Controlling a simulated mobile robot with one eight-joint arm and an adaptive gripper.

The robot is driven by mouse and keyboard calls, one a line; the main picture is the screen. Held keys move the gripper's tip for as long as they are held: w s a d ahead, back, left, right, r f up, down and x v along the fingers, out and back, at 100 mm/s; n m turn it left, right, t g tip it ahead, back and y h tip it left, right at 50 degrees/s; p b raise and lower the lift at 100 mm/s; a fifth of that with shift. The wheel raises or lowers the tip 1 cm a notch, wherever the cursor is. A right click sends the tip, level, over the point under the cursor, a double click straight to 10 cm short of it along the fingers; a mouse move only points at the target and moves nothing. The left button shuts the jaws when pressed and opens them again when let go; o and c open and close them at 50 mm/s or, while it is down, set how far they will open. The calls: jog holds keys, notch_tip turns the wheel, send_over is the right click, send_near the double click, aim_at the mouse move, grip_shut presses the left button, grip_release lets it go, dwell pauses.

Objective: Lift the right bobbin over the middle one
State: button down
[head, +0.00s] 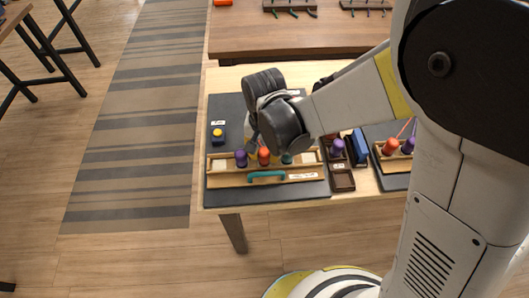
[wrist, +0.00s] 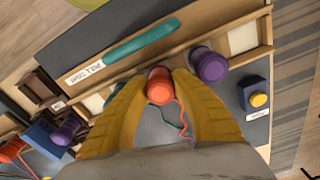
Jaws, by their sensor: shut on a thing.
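In the head view three bobbins stand in a row in the wooden rack (head: 221,182): purple (head: 241,158) at left, orange (head: 264,155) in the middle, teal (head: 287,158) at right, partly covered by my gripper. In the wrist view my gripper (wrist: 160,76) has its yellow fingers shut on the orange bobbin (wrist: 160,92), one on each side. The purple bobbin (wrist: 208,66) stands just right of the fingers there. Orange and teal cords trail between the fingers. I cannot tell whether the orange bobbin is raised.
A teal handle (head: 266,176) lies along the rack's front, beside a "PULL TIGHT" label (wrist: 86,70). A blue block with a yellow button (head: 217,134) is at left. Dark trays (head: 342,181), a spare purple bobbin (head: 337,147) and another rack (head: 398,167) are at right.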

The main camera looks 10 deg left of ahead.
jog(key=c, duration=1.1)
grip_release()
jog(key=shift+r, duration=0.1)
jog(key=r, duration=1.1)
jog(key=shift+s+r, duration=0.15)
jog(key=shift+s, duration=0.05)
jog(key=s+d+r+t, duration=0.1)
jog(key=d+r+t, duration=0.1)
jog(key=d, duration=0.6)
jog(key=s+d+r+t, duration=0.2)
jog(key=d, duration=0.7)
jog(key=s+d+r+t, duration=0.2)
jog(key=d+r, duration=0.1)
jog(key=d, duration=0.5)
jog(key=shift+d+t, duration=0.25)
jog(key=shift+t, duration=0.15)
